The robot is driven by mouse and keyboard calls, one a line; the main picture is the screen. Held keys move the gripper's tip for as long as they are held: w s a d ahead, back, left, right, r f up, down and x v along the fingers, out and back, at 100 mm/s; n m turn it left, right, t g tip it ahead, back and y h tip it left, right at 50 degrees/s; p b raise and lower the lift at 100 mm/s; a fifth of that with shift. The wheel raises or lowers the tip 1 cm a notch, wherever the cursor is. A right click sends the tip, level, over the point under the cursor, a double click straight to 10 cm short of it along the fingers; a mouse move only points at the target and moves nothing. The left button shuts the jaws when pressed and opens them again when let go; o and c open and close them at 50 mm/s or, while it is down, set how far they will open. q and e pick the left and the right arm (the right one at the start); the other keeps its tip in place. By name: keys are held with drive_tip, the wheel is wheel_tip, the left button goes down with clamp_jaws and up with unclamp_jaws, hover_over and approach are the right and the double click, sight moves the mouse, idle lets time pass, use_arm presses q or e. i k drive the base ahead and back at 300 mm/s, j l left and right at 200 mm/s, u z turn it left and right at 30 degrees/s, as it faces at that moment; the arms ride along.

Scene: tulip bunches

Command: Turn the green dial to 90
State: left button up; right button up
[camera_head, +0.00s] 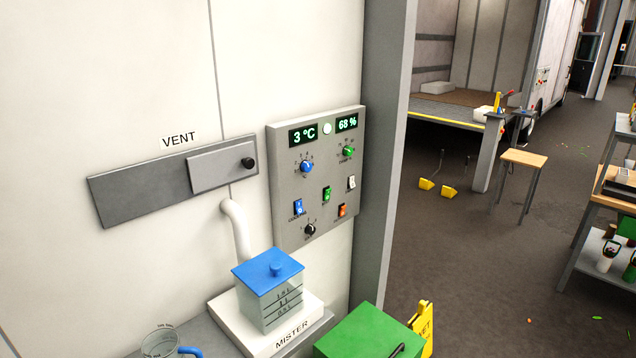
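The green dial (348,151) is a small round knob with a scale around it, at the upper right of the grey control panel (285,213) on the white wall. It sits below a lit display (347,122) reading 68 %. The scale marks are too small to read, so I cannot tell the dial's setting. A blue dial (306,167) is to its left, below a display (303,135) reading 3 °C. Neither of my grippers is in view.
A blue-lidded mister (277,290) stands below the panel, with a white pipe (236,230) behind it. A green box (368,335) and a yellow wet-floor sign (424,325) are at the bottom. A VENT slide (222,168) is left of the panel.

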sight(348, 150)
drive_tip(key=i+l+u, duration=0.15)
drive_tip(key=l, duration=0.2)
drive_tip(key=i+l+u, duration=0.2)
drive_tip(key=l, duration=0.2)
drive_tip(key=i+l+u, duration=0.15)
drive_tip(key=l, duration=0.25)
drive_tip(key=i+l+u, duration=0.15)
drive_tip(key=l, duration=0.25)
